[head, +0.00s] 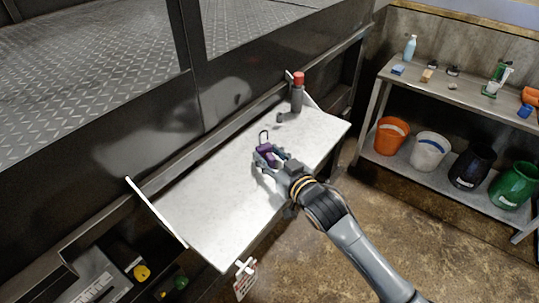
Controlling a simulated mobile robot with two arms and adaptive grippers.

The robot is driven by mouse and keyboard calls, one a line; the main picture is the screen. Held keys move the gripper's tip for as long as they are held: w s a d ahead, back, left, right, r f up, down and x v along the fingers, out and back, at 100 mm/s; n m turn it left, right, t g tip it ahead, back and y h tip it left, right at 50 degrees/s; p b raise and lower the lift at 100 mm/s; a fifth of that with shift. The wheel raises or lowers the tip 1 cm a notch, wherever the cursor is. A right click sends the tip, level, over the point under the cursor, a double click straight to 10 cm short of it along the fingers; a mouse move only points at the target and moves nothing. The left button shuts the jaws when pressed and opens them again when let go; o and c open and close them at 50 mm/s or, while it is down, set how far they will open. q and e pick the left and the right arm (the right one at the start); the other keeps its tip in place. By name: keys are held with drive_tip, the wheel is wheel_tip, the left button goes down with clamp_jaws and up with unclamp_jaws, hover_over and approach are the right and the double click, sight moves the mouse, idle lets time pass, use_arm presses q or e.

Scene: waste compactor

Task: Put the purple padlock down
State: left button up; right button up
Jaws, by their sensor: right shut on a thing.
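The purple padlock (265,150) shows in the head view between the fingers of my right gripper (267,158). My right gripper is shut on the padlock, over the middle of the white shelf (190,206). I cannot tell whether the padlock touches the shelf surface. The fingers hide part of the padlock's body. My left gripper is not in view.
A grey bottle with a red cap (297,92) stands at the shelf's far end. A tag (245,280) hangs at its front edge. The shelf's near left part is clear. At right, a metal rack holds an orange bucket (390,137), other buckets and small items.

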drive_tip(key=o, duration=1)
drive_tip(key=shift+f, duration=0.1)
drive_tip(key=shift+r, duration=0.2)
drive_tip(key=shift+s+d+f, duration=0.1)
drive_tip(key=shift+s+d, duration=0.05)
drive_tip(key=shift+s, duration=0.1)
drive_tip(key=b+v, duration=0.2)
drive_tip(key=v, duration=0.9)
drive_tip(key=shift+s, duration=0.25)
drive_tip(key=shift+d, duration=0.1)
